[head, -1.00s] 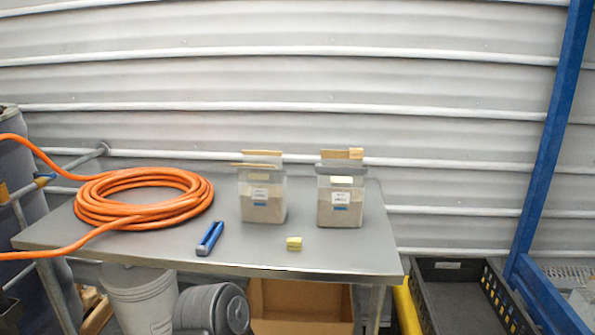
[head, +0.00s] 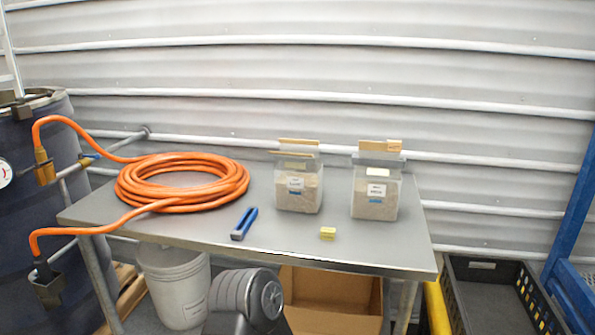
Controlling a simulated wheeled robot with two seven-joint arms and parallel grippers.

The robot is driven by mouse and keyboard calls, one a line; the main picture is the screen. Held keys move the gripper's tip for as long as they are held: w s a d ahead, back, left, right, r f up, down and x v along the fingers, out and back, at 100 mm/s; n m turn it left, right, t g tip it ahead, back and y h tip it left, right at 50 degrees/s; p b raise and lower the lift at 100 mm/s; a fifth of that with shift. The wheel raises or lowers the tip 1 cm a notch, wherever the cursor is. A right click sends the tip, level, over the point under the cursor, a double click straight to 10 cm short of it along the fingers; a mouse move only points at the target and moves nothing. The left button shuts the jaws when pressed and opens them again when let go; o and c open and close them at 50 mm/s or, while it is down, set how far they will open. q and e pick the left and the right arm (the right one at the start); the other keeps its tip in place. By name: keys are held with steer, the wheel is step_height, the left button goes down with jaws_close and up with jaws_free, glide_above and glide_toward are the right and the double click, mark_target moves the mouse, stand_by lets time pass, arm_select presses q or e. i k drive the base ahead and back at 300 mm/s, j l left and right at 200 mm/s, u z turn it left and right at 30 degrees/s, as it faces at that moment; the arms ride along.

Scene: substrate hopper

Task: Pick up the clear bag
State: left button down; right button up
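Two clear bags of pale brown substrate stand upright side by side on the grey metal table (head: 290,250) in the head view. The left clear bag (head: 298,200) has a white label with a blue mark and tan card strips above its top. The right clear bag (head: 376,205) looks alike, with a cream patch near its top and a small tan block on its card strip. The bags are apart from each other. Neither of my grippers is in view, and nothing touches the bags.
An orange hose (head: 180,200) lies coiled on the table's left. A blue-handled tool (head: 244,223) and yellow block (head: 328,233) lie before the bags. Beneath are a grey bucket (head: 177,285) and cardboard box (head: 330,312). A black crate (head: 490,268) stands right, a dark drum (head: 40,190) left.

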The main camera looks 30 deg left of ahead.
mark_target(299, 190)
steer(key=i+j, duration=0.1)
steer(key=i, duration=0.5)
steer(key=u, duration=2.45)
